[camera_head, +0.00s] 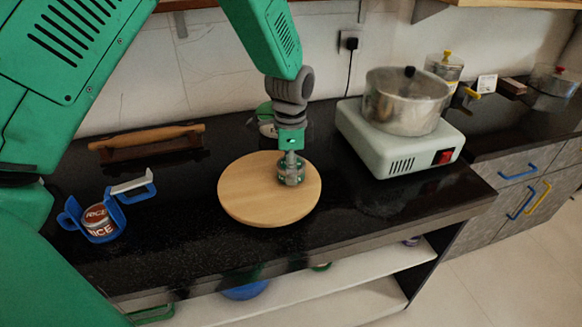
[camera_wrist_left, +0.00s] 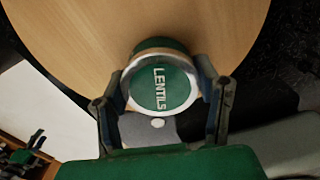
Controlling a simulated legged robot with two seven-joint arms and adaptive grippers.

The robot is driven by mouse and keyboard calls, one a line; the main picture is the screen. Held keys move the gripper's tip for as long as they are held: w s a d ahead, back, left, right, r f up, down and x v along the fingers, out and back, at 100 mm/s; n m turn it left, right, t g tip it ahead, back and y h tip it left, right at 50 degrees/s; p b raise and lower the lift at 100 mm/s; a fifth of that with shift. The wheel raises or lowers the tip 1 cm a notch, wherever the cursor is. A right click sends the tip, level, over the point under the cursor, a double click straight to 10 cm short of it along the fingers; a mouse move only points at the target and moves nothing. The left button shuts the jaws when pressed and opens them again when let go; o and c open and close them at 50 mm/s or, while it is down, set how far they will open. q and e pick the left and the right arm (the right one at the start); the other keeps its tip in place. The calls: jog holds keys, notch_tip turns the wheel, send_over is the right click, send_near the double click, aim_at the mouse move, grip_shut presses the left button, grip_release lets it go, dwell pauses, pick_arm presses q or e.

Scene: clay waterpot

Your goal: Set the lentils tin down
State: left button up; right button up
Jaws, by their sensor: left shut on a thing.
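The lentils tin (camera_wrist_left: 161,88) has a green lid with white lettering and a pale rim. It sits between the two fingers of my left gripper (camera_wrist_left: 165,82) in the left wrist view, lid facing the camera. In the head view my left gripper (camera_head: 290,175) points down at the right part of a round wooden board (camera_head: 252,198), mostly hiding the tin. The board also fills the top of the wrist view (camera_wrist_left: 85,35). I cannot tell whether the tin's base touches the board.
A tin marked rice (camera_head: 98,220) stands in a blue holder at the left. A wooden rolling pin (camera_head: 147,137) lies behind it. A green-topped container (camera_head: 266,120) is behind the board. A steel pot (camera_head: 405,102) stands on a white hotplate (camera_head: 392,150) at the right.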

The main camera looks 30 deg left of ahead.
pick_arm(q)
jog(key=o, duration=1.4)
notch_tip(320, 180, up, 12)
jog(key=shift+r+p, duration=0.1)
jog(key=shift+p, duration=0.7)
